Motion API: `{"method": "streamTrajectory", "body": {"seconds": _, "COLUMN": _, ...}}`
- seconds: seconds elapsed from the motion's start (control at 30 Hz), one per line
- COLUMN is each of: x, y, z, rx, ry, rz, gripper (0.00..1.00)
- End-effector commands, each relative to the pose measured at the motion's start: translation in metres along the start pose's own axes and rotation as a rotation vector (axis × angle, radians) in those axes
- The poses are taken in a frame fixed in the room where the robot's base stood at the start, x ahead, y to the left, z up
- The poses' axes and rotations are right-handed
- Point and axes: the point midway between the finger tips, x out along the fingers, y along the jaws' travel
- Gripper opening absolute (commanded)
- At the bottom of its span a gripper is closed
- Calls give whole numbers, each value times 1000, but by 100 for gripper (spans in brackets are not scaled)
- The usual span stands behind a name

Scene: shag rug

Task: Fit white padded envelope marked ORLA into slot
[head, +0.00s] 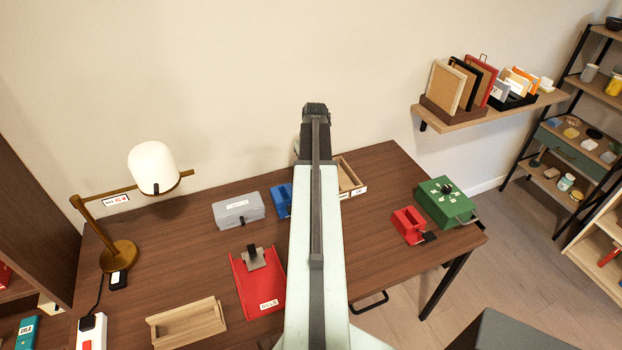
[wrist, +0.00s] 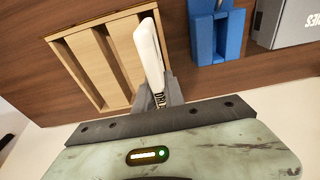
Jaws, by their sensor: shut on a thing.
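My gripper (wrist: 158,88) is shut on a white padded envelope (wrist: 149,52), seen nearly edge-on in the wrist view. Its ORLA marking does not show. A light wooden box with dividers (wrist: 72,52) lies beside and behind the envelope. The envelope overlaps the right edge of the box in the wrist view; I cannot tell whether any of it is inside a slot. In the head view, the wooden box (head: 345,166) shows partly to the right of my arm, with a small white label at its front. My arm hides the envelope there.
A blue holder (wrist: 207,40) and a grey box (head: 238,210) stand near the wooden box. A red tray (head: 245,285), wooden rack (head: 187,324), red holder (head: 408,226), green box (head: 447,204) and lamp (head: 154,167) are also on the desk (head: 400,170). The wall rises behind.

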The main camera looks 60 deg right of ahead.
Motion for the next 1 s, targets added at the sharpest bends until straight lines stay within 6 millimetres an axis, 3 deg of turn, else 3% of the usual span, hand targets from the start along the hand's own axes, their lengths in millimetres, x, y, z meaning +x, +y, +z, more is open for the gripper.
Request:
{"method": "streamTrajectory", "body": {"seconds": 0.03, "x": 18, "y": 0, "z": 3, "rx": 0, "ry": 0, "rz": 0, "gripper": 0}}
{"method": "streamTrajectory", "body": {"seconds": 0.1, "x": 28, "y": 0, "z": 4, "rx": 0, "ry": 0, "rz": 0, "gripper": 0}}
{"method": "streamTrajectory", "body": {"seconds": 0.5, "x": 30, "y": 1, "z": 5, "rx": 1, "ry": 0, "rz": 0, "gripper": 0}}
{"method": "streamTrajectory", "body": {"seconds": 0.53, "x": 29, "y": 1, "z": 5, "rx": 1, "ry": 0, "rz": 0, "gripper": 22}}
{"method": "streamTrajectory", "body": {"seconds": 0.6, "x": 28, "y": 1, "z": 5, "rx": 1, "ry": 0, "rz": 0, "gripper": 36}}
{"method": "streamTrajectory", "body": {"seconds": 1.0, "x": 22, "y": 2, "z": 4, "rx": 2, "ry": 0, "rz": 0, "gripper": 36}}
